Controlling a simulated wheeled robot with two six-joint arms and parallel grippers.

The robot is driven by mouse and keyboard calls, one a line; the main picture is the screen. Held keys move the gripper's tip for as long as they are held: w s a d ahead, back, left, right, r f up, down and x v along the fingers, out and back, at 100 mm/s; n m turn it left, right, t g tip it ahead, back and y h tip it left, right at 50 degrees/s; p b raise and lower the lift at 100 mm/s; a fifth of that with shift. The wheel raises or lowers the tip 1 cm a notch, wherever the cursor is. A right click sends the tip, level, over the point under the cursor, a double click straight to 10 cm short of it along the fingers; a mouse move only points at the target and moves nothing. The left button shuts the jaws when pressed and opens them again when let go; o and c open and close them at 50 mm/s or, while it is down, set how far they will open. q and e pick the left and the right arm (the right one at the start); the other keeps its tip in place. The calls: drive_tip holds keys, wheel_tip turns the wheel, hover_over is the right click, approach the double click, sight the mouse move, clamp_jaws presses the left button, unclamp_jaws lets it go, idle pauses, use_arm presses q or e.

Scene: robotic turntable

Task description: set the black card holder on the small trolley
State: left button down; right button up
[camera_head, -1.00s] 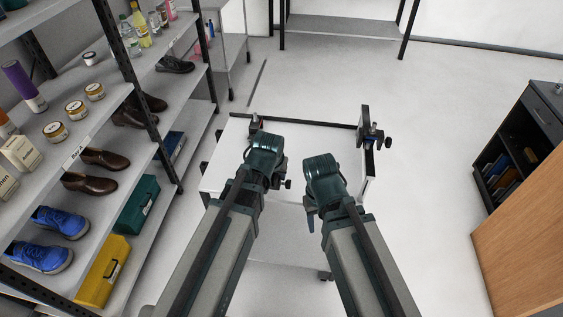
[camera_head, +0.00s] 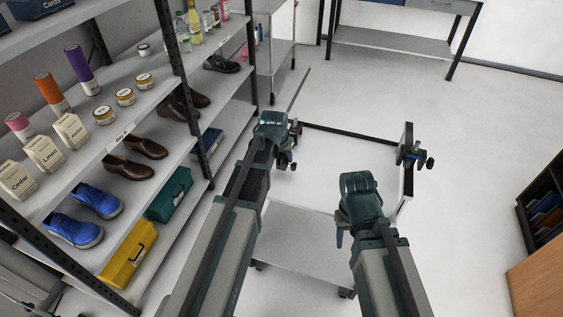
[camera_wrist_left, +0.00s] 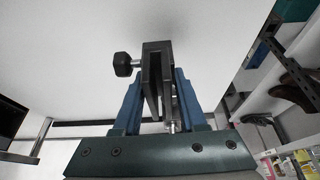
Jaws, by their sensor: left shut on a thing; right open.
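My left gripper (camera_head: 288,158) is over the back left part of the small trolley (camera_head: 335,175), which has a pale top, a grey lower shelf and casters. In the left wrist view its blue fingers (camera_wrist_left: 158,85) are shut on the black card holder (camera_wrist_left: 155,58), a dark slotted piece with a round side knob. In the head view the holder is small and partly hidden by my arm. I cannot tell whether it touches the top. My right gripper (camera_head: 341,240) is open and empty near the front right; its fingers are mostly hidden.
A black rail (camera_head: 345,138) runs along the trolley's back, with a black knobbed fitting (camera_head: 408,156) at the right corner. A loaded shelf rack (camera_head: 140,150) stands close on the left. A dark cabinet (camera_head: 545,205) is at the right. The floor between is clear.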

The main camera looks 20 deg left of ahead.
use_arm(q)
drive_tip(key=shift+w+a, duration=0.25)
drive_tip(key=f+b, duration=0.3)
drive_tip(key=shift+w+a+f+b, duration=0.15)
drive_tip(key=shift+a+f+b, duration=0.1)
drive_tip(key=shift+f+b, duration=0.05)
drive_tip(key=shift+f, duration=0.2)
drive_tip(key=shift+c, duration=2.3)
unclamp_jaws()
drive_tip(key=shift+r, duration=0.2)
